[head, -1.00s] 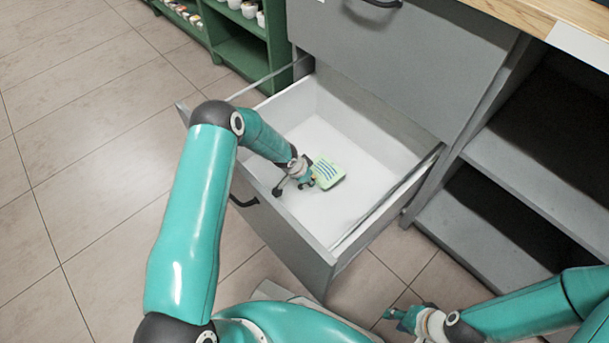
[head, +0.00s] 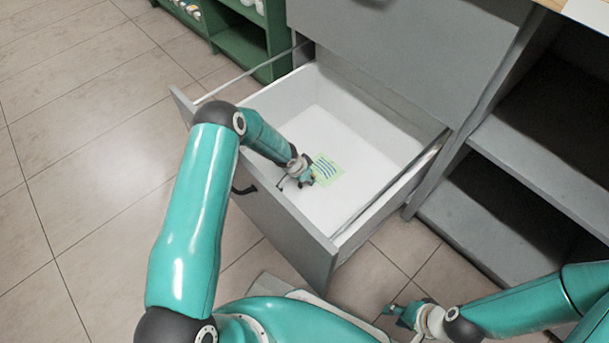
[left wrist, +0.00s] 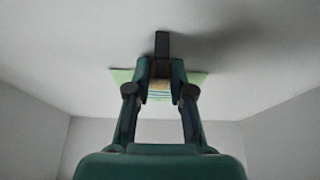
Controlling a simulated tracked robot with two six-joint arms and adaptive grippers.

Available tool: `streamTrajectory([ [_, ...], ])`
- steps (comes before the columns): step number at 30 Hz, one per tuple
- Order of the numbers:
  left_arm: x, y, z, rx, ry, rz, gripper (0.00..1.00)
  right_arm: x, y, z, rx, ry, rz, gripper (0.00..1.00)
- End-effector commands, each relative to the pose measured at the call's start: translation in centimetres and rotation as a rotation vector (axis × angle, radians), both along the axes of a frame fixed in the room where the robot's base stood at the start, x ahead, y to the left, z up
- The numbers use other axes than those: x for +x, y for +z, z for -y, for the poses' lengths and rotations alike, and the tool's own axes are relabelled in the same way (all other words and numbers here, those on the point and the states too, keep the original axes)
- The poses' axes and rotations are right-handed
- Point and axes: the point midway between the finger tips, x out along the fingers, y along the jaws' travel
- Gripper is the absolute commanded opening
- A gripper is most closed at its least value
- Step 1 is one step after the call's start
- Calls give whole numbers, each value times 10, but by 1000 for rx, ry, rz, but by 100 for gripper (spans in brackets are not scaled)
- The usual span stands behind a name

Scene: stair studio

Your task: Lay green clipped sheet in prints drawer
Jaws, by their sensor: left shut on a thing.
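The green clipped sheet (head: 328,170) is a small pale green sheet with dark blue lines, inside the open drawer (head: 388,157) with a white interior and grey front. My left gripper (head: 308,179) reaches over the drawer front and is shut on the sheet's near edge. In the left wrist view, the left gripper (left wrist: 160,76) holds the clip part of the sheet (left wrist: 199,77), with green showing on both sides. The sheet looks low, at or near the drawer floor; contact is unclear. My right gripper (head: 396,311) is outside the drawer, at the lower right; its jaws are too small to judge.
A grey cabinet (head: 415,50) holds the drawer, with open shelves (head: 520,150) on its right. A green shelf unit (head: 240,45) stands behind at the left. The tiled floor (head: 80,150) is clear at the left. Most of the drawer floor is bare.

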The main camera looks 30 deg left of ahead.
Motion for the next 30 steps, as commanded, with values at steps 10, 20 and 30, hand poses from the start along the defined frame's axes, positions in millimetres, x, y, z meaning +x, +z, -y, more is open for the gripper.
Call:
streamTrajectory([
  [10,0,0,0,0,0,0,4,0,0,0,0,0,0,36],
  [20,-2,0,0,1,-1,-1,4,0,-4,0,0,0,0,36],
  [30,-5,1,-1,0,-1,0,4,0,-11,0,0,0,0,36],
])
